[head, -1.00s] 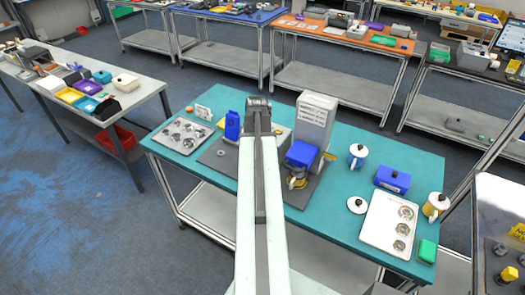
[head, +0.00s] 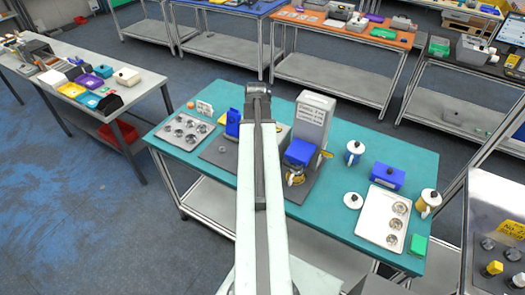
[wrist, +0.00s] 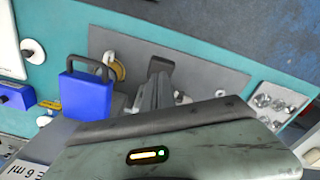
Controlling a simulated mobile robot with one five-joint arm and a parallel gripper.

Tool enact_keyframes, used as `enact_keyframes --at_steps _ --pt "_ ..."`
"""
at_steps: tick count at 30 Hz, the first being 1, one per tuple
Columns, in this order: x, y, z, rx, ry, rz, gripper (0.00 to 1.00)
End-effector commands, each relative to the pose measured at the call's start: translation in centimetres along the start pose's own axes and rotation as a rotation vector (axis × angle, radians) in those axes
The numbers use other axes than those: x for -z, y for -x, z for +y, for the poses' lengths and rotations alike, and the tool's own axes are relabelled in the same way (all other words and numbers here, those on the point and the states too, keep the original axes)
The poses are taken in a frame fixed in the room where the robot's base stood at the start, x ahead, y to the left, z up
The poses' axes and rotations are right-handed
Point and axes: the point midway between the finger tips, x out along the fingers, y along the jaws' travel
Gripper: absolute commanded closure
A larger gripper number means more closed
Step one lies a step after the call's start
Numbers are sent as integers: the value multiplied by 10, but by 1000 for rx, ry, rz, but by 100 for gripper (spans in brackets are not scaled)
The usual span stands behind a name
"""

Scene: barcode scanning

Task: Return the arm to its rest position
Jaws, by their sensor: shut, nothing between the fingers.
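My arm (head: 259,200) reaches out over the teal table (head: 345,215) in the head view, with its dark end near the table's far edge. In the wrist view my gripper (wrist: 158,75) points over the grey mat (wrist: 210,75), shut and empty. A blue box with a dark handle (wrist: 86,97) stands left of it, apart from the fingers. In the head view a blue-topped item (head: 299,152) sits before a tall grey-white machine (head: 313,118), right of my arm. My arm hides part of the mat.
A metal tray with round cups (head: 184,130) lies at the table's left, and another tray (head: 385,215) at the right. A grey side table (head: 140,92) is on the left. Blue floor is open at lower left.

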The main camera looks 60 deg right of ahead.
Motion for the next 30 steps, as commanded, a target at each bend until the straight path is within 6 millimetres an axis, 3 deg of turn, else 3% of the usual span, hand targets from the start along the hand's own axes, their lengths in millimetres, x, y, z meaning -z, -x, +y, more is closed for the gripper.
enact_keyframes --at_steps 1,6,22,23,26,30 --pt "0 13 0 0 0 0 100" --pt "0 36 0 0 0 0 100" --pt "0 30 -4 0 6 0 100" --pt "0 27 -10 0 16 0 100" --pt "-4 6 -54 0 92 0 100" --pt "-33 -37 -162 0 285 0 100"
